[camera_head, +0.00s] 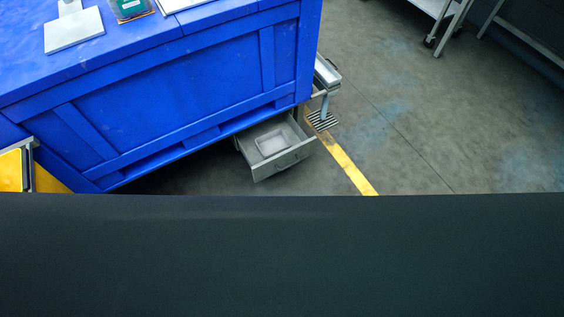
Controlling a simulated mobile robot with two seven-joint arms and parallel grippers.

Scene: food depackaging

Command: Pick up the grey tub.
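A grey, open-topped, box-like tub or drawer (281,161) shows low down beneath the front right of the large blue crate-like bench. I cannot tell whether it is a separate tub or a pulled-out drawer. A small pale grey, shallow rectangular container (272,142) lies inside it. The back of the grey box is partly hidden under the bench. Neither of my grippers is in view.
The blue bench (180,95) fills the upper left, with a white board (74,32) and a green package (131,8) on top. Grey metal fittings (325,75) stand at its right end. A trolley (437,12) stands top right. The floor (440,120) at right is clear.

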